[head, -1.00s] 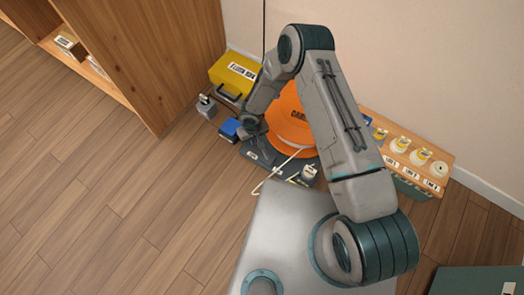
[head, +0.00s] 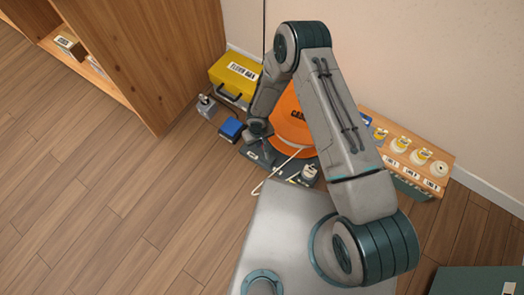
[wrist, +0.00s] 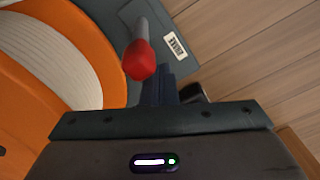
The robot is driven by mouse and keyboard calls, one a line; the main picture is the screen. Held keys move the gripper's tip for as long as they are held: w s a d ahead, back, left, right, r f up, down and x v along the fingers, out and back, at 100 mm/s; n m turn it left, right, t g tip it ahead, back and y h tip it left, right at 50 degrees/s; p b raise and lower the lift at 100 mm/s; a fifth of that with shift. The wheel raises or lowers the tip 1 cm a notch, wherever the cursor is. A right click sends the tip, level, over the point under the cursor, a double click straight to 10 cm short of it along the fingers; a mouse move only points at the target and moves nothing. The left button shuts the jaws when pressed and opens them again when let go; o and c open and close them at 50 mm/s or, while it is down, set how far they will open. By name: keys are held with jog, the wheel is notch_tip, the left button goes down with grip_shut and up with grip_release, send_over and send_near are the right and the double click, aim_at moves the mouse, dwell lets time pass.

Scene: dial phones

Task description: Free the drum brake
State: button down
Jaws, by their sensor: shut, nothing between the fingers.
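The large orange drum (head: 290,122) stands on a dark grey base (head: 262,157) against the wall, partly hidden by my arm. In the wrist view the drum's orange flange (wrist: 20,75) and pale wound core (wrist: 65,50) fill the left side. A grey lever with a red knob (wrist: 139,60), apparently the brake lever, rises from the base (wrist: 190,22) beside the drum. My gripper (wrist: 165,92) is shut and empty, its fingers close to the red knob. I cannot tell whether they touch it. In the head view my gripper (head: 256,143) is low at the drum's left side.
A wooden bench (head: 440,160) holds several pale reels at right. Floor at left is clear.

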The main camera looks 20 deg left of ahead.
jog(key=shift+s+d+b, duration=0.2)
jog(key=shift+d, duration=0.5)
jog(key=shift+s+d+b, duration=0.2)
jog(key=shift+d, duration=0.45)
notch_tip(320, 180, up, 7)
jog(key=a+p, duration=0.1)
jog(key=p, duration=0.3)
jog(key=shift+w+a, duration=0.25)
